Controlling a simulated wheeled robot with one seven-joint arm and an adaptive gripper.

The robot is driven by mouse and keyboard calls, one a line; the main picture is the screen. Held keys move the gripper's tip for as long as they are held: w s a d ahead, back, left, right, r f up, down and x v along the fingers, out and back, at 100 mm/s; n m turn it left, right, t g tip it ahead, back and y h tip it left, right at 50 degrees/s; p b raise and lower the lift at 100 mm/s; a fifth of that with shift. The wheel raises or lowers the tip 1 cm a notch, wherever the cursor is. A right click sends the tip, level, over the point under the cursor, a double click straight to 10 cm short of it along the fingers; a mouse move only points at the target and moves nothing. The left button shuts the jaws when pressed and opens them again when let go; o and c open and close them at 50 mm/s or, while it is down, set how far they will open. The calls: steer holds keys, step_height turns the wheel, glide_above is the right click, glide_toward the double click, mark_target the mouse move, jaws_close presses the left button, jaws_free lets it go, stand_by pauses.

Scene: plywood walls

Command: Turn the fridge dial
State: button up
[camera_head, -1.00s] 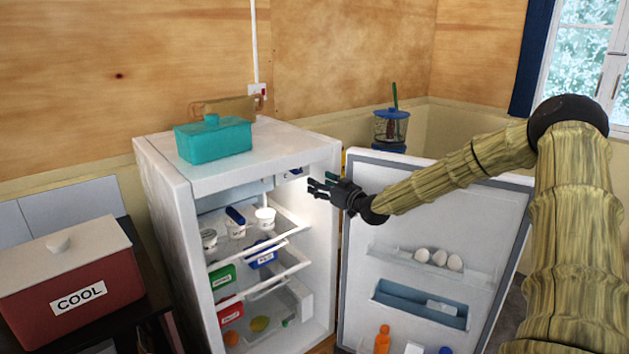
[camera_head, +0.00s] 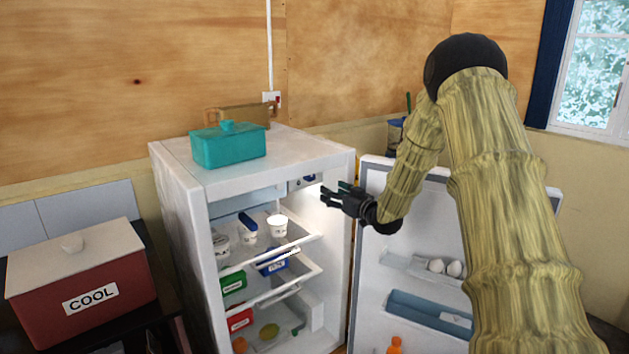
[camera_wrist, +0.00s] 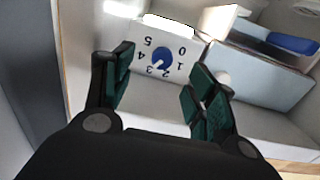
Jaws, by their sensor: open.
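The fridge dial (camera_wrist: 162,59) is a small blue knob on a white panel marked with numbers from 0 to 5. In the wrist view it appears ahead of my gripper (camera_wrist: 158,90), between the two open fingers and apart from them. In the head view my gripper (camera_head: 330,194) is at the upper right of the fridge opening, near the dial panel (camera_head: 301,182). The gripper is open and empty. The fridge (camera_head: 180,200) stands with its door (camera_head: 375,255) swung open to the right.
Shelves hold tubs (camera_head: 277,226), a blue pack (camera_head: 272,262) and other food. The door racks hold eggs (camera_head: 436,265) and a bottle (camera_head: 395,345). A teal dish (camera_head: 228,146) sits on top of the fridge. A red COOL box (camera_head: 80,287) stands at the left.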

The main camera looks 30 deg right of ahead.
mark_target(312, 176)
steer(key=shift+y, duration=0.3)
steer(key=w+p, duration=0.1)
steer(key=w, duration=0.2)
steer(key=w+a+r+p, duration=0.1)
steer(key=w, duration=0.7)
steer(key=shift+w+a+r+p, duration=0.1)
steer(key=shift+a+r+p, duration=0.1)
steer(key=shift+a+p, duration=0.15)
steer(key=c, duration=1)
steer(key=shift+d+r, duration=0.15)
steer(key=shift+d, duration=0.1)
steer(key=shift+f, duration=0.2)
steer(key=shift+c, duration=0.2)
